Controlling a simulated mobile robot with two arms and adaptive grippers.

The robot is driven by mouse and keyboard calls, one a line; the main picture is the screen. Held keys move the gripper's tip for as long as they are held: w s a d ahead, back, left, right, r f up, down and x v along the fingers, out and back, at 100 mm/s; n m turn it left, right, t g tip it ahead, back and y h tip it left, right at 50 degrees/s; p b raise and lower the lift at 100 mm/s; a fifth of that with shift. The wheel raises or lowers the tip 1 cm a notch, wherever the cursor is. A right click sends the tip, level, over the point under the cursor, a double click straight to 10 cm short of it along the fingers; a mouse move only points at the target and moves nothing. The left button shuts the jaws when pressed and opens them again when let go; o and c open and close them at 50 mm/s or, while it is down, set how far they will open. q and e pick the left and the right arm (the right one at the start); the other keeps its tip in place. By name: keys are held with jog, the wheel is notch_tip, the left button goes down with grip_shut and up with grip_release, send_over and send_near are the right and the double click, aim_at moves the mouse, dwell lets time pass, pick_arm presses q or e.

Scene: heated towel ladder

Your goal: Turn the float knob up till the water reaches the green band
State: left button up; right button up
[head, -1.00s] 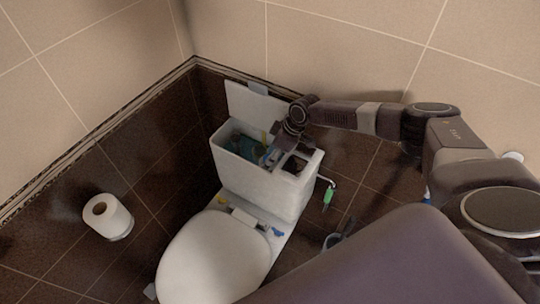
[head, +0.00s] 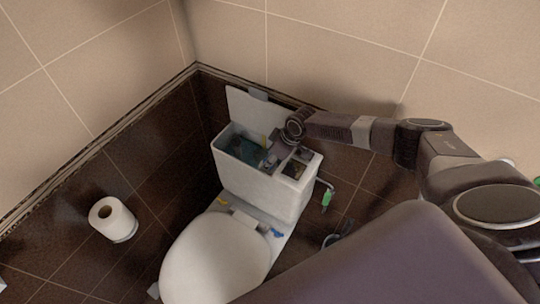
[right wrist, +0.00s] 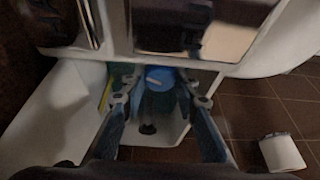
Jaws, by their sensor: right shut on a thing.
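The float knob is a round blue cap (right wrist: 160,77) with a pale mark on top, seen between my fingers in the right wrist view. My right gripper (right wrist: 162,99) is shut on it. In the head view my right gripper (head: 268,163) reaches down into the open white cistern (head: 250,178), hiding the knob there. Bluish water (head: 241,149) shows inside the cistern on the left. A yellow-green strip (right wrist: 107,93) stands inside the tank beside my left-hand finger in the wrist view. I cannot tell the water level against a green band. My left gripper is in neither view.
The cistern lid (head: 250,110) stands upright behind the tank. The toilet seat lid (head: 215,258) is in front, closed. A toilet paper roll (head: 111,218) stands to the left. A green-handled valve (head: 327,197) is right of the tank. The cistern walls closely surround my gripper.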

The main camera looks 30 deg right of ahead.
jog(key=shift+a+r+m+p, duration=0.1)
jog(key=shift+r+m+p, duration=0.1)
jog(key=shift+m+p, duration=0.4)
jog(key=shift+f+t, duration=0.1)
jog(key=shift+t, duration=0.2)
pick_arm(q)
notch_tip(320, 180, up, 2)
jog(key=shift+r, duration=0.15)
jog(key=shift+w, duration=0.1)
pick_arm(e)
jog(key=o, duration=1.1)
jog(key=v, duration=1.2)
jog(key=shift+a, duration=0.15)
